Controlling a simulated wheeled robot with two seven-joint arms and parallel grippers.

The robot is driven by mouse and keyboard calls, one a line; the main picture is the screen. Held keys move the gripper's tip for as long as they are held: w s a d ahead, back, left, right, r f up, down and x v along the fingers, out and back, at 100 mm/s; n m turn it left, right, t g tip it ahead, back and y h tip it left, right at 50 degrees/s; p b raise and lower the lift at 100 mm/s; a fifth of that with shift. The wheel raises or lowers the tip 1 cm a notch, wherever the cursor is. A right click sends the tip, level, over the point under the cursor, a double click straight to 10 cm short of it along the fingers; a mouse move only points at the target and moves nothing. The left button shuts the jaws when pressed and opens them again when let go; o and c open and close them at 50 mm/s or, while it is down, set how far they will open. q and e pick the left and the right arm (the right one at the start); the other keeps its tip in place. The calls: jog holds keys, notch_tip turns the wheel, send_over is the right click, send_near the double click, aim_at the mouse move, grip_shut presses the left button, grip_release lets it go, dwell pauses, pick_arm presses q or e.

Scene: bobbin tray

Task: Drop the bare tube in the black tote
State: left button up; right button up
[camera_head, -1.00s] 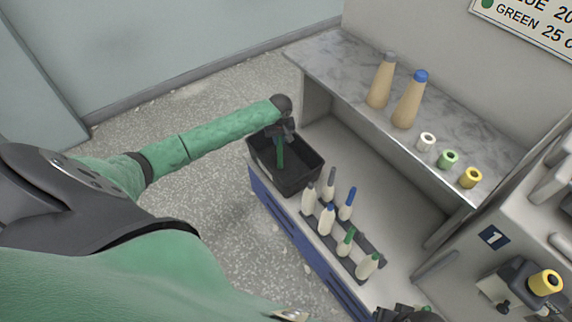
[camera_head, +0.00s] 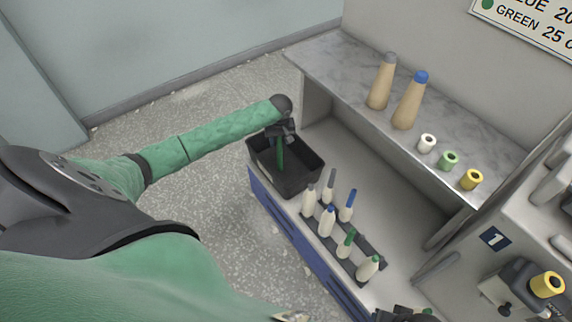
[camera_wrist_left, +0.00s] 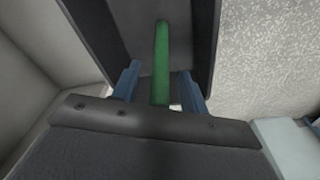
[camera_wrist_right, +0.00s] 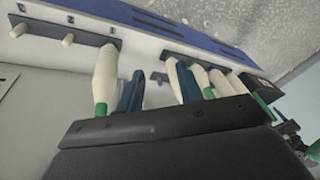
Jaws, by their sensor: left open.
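The bare green tube (camera_head: 281,157) is upright or slightly tilted, with its lower part inside the black tote (camera_head: 311,183). My left gripper (camera_head: 281,138) is over the tote with its fingers apart. In the left wrist view the tube (camera_wrist_left: 162,55) lies between the open fingers (camera_wrist_left: 158,88), with a gap visible on both sides. Whether its lower end touches the tote floor is unclear. My right gripper (camera_wrist_right: 158,90) has its fingers apart with nothing between them, near white bobbins; it is mostly cut off in the head view.
Several white bobbins with grey, blue and green tips stand in a dark rack (camera_head: 377,246) beside the tote. The shelf (camera_head: 330,60) above holds two tall cones (camera_head: 381,83) and three small spools (camera_head: 448,159). A machine (camera_head: 520,285) stands at right.

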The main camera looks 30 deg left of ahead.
pick_arm(q)
jog(key=r, duration=0.6)
jog(key=shift+s+d+b, duration=0.25)
jog(key=shift+b, duration=0.05)
jog(key=shift+r, duration=0.5)
pick_arm(e)
jog(key=shift+w+a+f, duration=0.25)
jog(key=shift+a+f, duration=0.25)
jog(key=shift+f, duration=0.05)
jog(key=shift+s, duration=0.1)
